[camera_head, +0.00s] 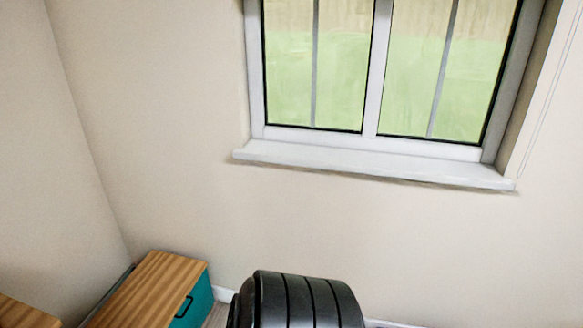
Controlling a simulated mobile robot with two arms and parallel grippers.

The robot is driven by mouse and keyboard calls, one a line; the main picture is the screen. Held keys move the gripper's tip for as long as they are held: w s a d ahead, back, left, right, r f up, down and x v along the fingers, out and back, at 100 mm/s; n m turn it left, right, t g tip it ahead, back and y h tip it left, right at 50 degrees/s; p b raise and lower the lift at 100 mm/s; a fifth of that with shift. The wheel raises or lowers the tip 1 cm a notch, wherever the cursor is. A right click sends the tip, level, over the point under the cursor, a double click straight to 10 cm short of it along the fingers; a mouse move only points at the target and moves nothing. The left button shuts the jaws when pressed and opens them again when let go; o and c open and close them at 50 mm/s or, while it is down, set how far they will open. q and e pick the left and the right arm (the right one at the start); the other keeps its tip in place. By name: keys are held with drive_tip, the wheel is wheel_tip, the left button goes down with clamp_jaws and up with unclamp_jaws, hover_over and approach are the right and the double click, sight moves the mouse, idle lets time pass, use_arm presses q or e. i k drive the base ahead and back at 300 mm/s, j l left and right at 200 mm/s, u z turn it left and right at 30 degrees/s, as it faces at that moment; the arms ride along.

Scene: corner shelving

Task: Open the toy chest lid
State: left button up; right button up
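A low box with a wooden-plank top (150,292) and a teal side stands at the lower left, by the corner of the room. A dark handle (183,307) shows on its teal side. It may be the toy chest, but I cannot tell for sure. Its top looks flat and closed, and its lower part is cut off by the bottom edge of the picture. Neither of my grippers is in view.
A second wooden surface (24,314) shows at the bottom left corner, partly cut off. A window with a white sill (370,163) is in the wall ahead. The wall (180,190) below and left of it is bare. Little floor is visible.

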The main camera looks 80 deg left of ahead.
sight(153, 294)
drive_tip(key=u, duration=3.7)
